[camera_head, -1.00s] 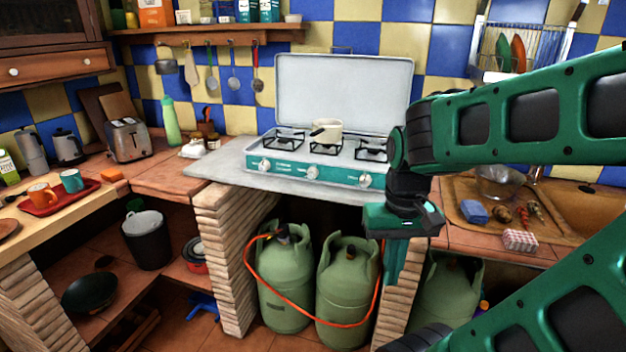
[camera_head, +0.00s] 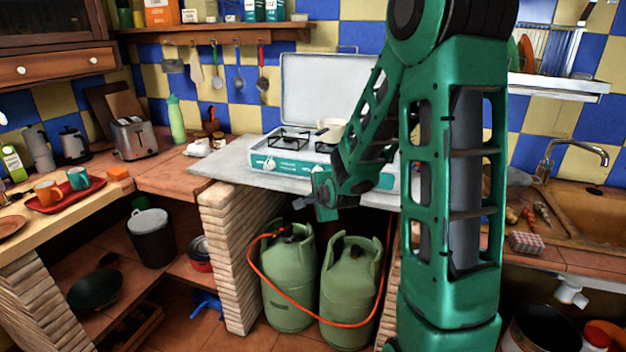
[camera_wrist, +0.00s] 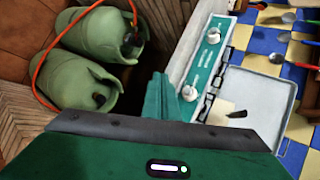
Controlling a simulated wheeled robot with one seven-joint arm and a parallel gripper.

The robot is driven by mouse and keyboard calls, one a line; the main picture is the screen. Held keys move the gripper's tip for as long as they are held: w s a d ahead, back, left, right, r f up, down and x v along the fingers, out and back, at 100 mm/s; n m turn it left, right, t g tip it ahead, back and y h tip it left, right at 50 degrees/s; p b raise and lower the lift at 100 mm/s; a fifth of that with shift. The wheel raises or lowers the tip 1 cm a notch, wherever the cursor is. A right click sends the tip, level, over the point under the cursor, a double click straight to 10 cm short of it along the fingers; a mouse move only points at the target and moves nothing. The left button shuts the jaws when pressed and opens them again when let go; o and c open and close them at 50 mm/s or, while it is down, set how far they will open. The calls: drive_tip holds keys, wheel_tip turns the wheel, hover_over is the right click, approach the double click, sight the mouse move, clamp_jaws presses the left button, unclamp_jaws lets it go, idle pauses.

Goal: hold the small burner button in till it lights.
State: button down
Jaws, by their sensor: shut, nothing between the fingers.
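The teal-fronted camping stove (camera_head: 262,166) stands on a grey slab with its lid raised. Its left knob (camera_head: 271,164) is in plain view. The wrist view shows two knobs, an upper one (camera_wrist: 213,37) and a lower one (camera_wrist: 189,93). I cannot make out the small burner button. My arm covers the stove's middle and right. My gripper (camera_head: 324,200) is shut and empty, in front of and below the stove panel, right of the left knob in the picture. Its fingers (camera_wrist: 165,100) show in the wrist view beside the lower knob, apparently apart from it.
A cream pot (camera_head: 331,129) sits on the burners, partly behind my arm. Two green gas bottles (camera_head: 288,285) with an orange hose (camera_head: 262,275) stand below the slab (camera_head: 225,167). A brick pillar (camera_head: 228,260) is at their left. A sink (camera_head: 590,212) is at the right.

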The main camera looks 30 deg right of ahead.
drive_tip(key=w+m, duration=0.1)
drive_tip(key=w+m+t, duration=0.2)
drive_tip(key=shift+w+a+r, duration=0.1)
drive_tip(key=shift+w+a, duration=0.2)
drive_tip(key=w+d, duration=0.5)
drive_tip(key=d, duration=0.2)
drive_tip(key=shift+w, duration=0.2)
drive_tip(key=shift+d, duration=0.1)
idle(2.1)
drive_tip(key=shift+w+d+r, duration=0.1)
drive_tip(key=shift+w+d, duration=0.1)
drive_tip(key=shift+d, duration=0.05)
drive_tip(key=shift+w+d, duration=0.25)
drive_tip(key=shift+d, duration=0.1)
idle(1.9)
